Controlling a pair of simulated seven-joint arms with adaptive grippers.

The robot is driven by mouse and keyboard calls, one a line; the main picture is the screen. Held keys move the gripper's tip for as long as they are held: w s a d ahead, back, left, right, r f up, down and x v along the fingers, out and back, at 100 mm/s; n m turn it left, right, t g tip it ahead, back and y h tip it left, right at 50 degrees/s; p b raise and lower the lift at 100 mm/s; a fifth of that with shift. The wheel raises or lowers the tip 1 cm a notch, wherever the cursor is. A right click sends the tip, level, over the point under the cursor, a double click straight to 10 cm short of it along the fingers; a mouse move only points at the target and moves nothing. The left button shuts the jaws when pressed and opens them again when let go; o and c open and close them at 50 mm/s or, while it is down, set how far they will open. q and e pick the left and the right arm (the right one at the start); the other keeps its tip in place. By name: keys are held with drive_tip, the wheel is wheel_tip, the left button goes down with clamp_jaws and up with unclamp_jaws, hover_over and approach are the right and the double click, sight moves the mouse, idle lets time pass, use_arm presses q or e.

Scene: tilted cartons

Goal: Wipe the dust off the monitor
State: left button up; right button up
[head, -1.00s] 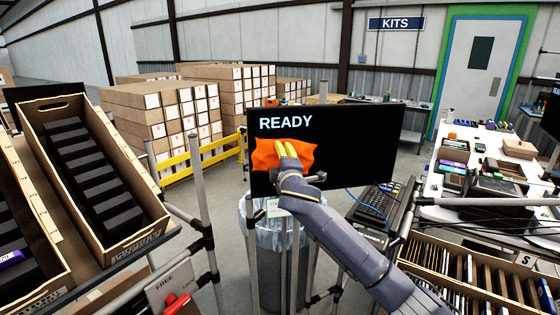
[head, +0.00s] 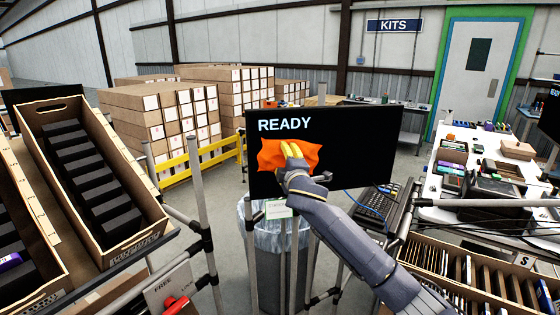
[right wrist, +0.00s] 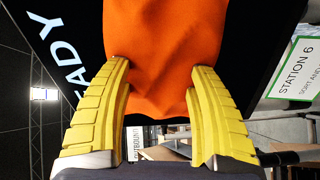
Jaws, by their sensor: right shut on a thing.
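The monitor (head: 370,130) stands at the middle of the head view, its black screen showing the word READY. My right gripper (head: 291,150) is shut on an orange cloth (head: 268,155) and holds it against or just in front of the lower left part of the screen. In the right wrist view the orange cloth (right wrist: 160,45) spreads between and beyond the two yellow fingers (right wrist: 157,72), with the dark screen behind it. I cannot make out any dust on the screen. My left gripper is not in view.
A bin with a clear liner (head: 280,238) stands below the monitor. A keyboard (head: 377,203) lies to its right. A tilted carton (head: 35,125) with black inserts is at left, and a carton of dividers (head: 480,268) at lower right. Metal posts (head: 198,190) stand between.

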drive_tip(key=shift+w+d, duration=0.2)
drive_tip(key=shift+d, duration=0.65)
drive_tip(key=shift+w, duration=0.1)
drive_tip(key=shift+a, duration=0.2)
drive_tip(key=shift+s+a, duration=0.2)
drive_tip(key=shift+a, duration=0.75)
drive_tip(key=shift+s+a, duration=0.2)
drive_tip(key=shift+a, duration=0.7)
drive_tip(key=shift+s, duration=0.2)
drive_tip(key=shift+c, duration=0.5)
drive_tip(key=shift+v, duration=2.75)
drive_tip(key=shift+d, duration=0.1)
